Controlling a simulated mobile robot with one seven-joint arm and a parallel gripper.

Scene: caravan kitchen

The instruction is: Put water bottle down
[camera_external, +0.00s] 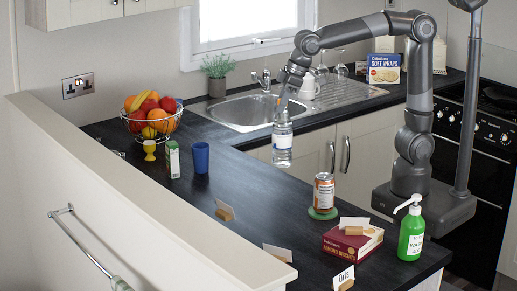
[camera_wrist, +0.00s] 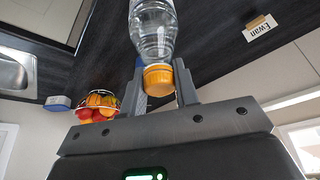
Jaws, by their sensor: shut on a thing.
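The water bottle (camera_external: 282,140) is clear with a pale label and hangs upright in the air, in front of the sink and in front of the counter's inner edge as seen from outside. My gripper (camera_external: 284,104) is shut on its upper end from above. In the wrist view the bottle (camera_wrist: 153,28) shows its orange cap, and the fingers of my gripper (camera_wrist: 160,85) stand on either side of the cap and neck. The dark worktop (camera_external: 235,180) lies below and beside the bottle; no surface touches its base.
Fruit basket (camera_external: 152,121), egg cup (camera_external: 150,150), small carton (camera_external: 172,158) and blue cup (camera_external: 200,157) stand at left. A can (camera_external: 324,191) on a green coaster, biscuit box (camera_external: 353,243), green soap bottle (camera_external: 411,232) and name cards, one reading "Ewan" (camera_wrist: 259,27), stand elsewhere. The middle worktop is fairly clear.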

